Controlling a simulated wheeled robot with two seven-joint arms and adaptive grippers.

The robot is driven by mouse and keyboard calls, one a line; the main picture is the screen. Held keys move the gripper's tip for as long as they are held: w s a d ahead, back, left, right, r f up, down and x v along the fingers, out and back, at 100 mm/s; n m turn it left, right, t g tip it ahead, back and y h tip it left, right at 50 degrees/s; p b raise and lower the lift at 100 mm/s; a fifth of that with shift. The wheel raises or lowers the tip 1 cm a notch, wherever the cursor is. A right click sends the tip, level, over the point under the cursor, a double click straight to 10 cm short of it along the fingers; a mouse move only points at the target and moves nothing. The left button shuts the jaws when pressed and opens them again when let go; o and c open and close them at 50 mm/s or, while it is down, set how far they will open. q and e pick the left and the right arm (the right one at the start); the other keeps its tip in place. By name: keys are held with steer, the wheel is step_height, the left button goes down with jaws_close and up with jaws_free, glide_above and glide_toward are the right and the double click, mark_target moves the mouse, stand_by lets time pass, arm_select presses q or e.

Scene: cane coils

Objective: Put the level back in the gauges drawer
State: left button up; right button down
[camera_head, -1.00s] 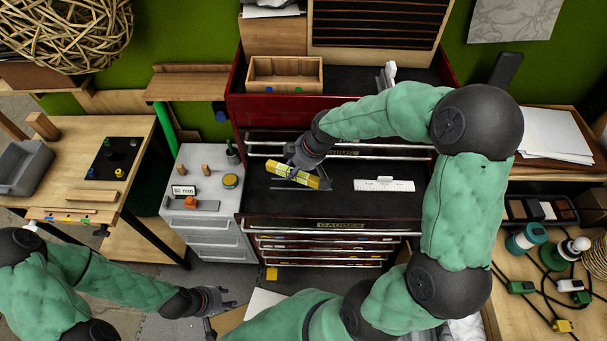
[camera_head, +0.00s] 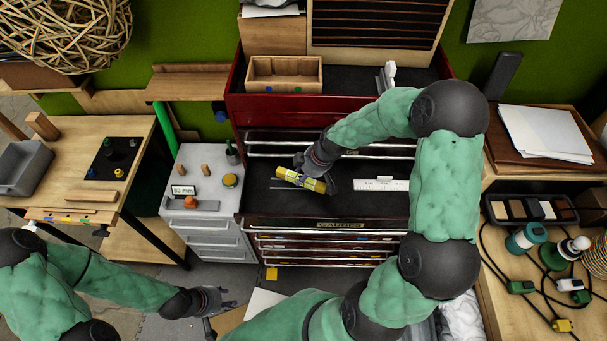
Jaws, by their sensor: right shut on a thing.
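The yellow level (camera_head: 301,179) is in my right gripper (camera_head: 302,170), which is shut on it. The level is tilted slightly, its right end lower in the picture, over the open gauges drawer (camera_head: 260,207). I cannot tell whether it touches the drawer floor. The drawer has a dark lining and a front label reading GAUGES (camera_head: 340,225). A white ruler-like gauge (camera_head: 381,185) lies in its right part, and a thin dark strip shows beside the level. My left gripper (camera_head: 222,302) is at the lower left, away from the drawer, with its fingers apart.
A grey cabinet (camera_head: 207,210) with a marked block, small pegs and an orange piece stands left of the drawer. Closed drawers lie below the gauges drawer. A wooden box (camera_head: 284,75) sits on the red chest top. My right arm covers the drawer's right side.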

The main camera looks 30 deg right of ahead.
steer(key=shift+f, duration=0.2)
steer(key=c, duration=1.1)
jaws_free()
steer(key=shift+c, duration=0.2)
steer(key=shift+r, duration=0.1)
steer(key=shift+r, duration=0.2)
steer(key=v, duration=1.1)
steer(key=shift+r, duration=0.4)
